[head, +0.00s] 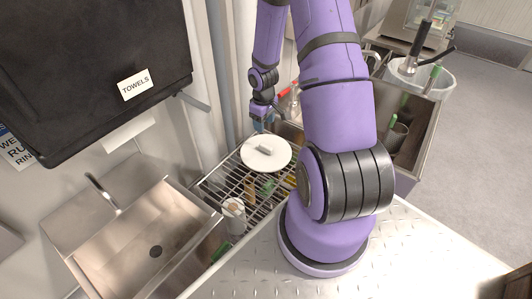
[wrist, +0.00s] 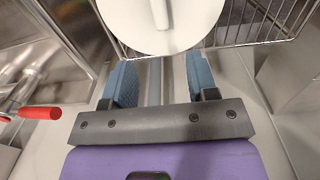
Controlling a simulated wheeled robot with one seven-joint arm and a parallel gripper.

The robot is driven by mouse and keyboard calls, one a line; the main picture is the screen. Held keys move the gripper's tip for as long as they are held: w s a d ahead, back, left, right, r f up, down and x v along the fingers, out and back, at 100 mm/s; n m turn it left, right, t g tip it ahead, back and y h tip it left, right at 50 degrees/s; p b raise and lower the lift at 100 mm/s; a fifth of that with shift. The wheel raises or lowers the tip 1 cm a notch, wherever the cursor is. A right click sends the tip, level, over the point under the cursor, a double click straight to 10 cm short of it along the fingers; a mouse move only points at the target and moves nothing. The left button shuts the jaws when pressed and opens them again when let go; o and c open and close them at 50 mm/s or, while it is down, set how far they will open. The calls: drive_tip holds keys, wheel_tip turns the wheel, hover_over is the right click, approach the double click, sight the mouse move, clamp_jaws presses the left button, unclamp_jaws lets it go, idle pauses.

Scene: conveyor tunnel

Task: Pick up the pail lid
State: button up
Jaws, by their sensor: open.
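The pail lid (head: 266,154) is a round white disc with a raised bar handle on top. In the head view it lies flat on a wire rack (head: 212,187) beyond the sink. In the wrist view the lid (wrist: 190,25) is at the top centre, with its handle pointing toward the gap between my fingers. My gripper (wrist: 161,75) is open and empty, its two blue fingers apart, close to the lid's near edge. In the head view my gripper (head: 262,122) is just behind the lid, partly hidden by my wrist. I cannot tell its exact height above the lid.
A steel sink (head: 150,240) is at the lower left. Bottles and other items sit under the rack's wires. A wall stands close behind the rack. A red handle (wrist: 42,112) is left of my gripper in the wrist view. A bin (head: 425,80) stands at right.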

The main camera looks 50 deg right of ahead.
sight(266, 146)
drive_tip(key=shift+s+d+f, duration=0.1)
drive_tip(key=shift+s+f, duration=0.15)
drive_tip(key=shift+f, duration=0.7)
drive_tip(key=shift+s+f, duration=0.15)
drive_tip(key=shift+f, duration=5.1)
clamp_jaws()
